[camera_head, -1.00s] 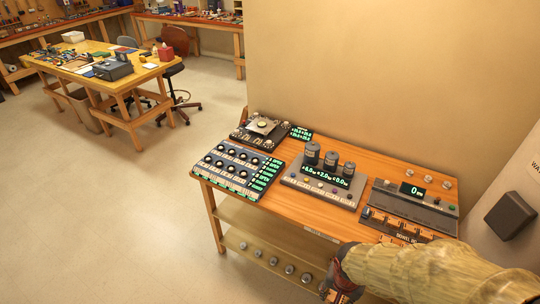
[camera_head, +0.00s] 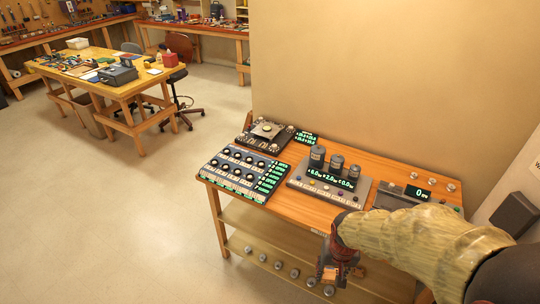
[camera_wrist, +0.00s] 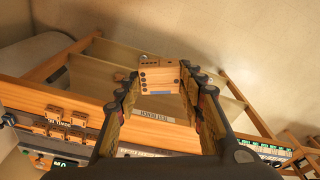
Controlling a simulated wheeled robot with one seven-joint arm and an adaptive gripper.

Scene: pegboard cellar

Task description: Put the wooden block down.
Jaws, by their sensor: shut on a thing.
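The wooden block (camera_wrist: 160,76) is between the fingertips of my gripper (camera_wrist: 158,88) in the wrist view, with dark dots and a dark strip on its faces. In the head view, my gripper (camera_head: 335,258) hangs at the front edge of the workbench (camera_head: 285,207), with the orange-brown block (camera_head: 328,273) low between its fingers. The fingers are shut on the block. The block shows against the lower shelf (camera_wrist: 100,75) in the wrist view, and nothing clearly touches it from below. My arm hides the bench's front right part in the head view.
The bench top carries a knob panel (camera_head: 242,172), a device with dark cylinders (camera_head: 330,180), a small stage device (camera_head: 266,131) and a display unit (camera_head: 415,195). Several round knobs (camera_head: 277,265) line the lower shelf. Small wooden pieces (camera_wrist: 65,116) sit in a rack.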

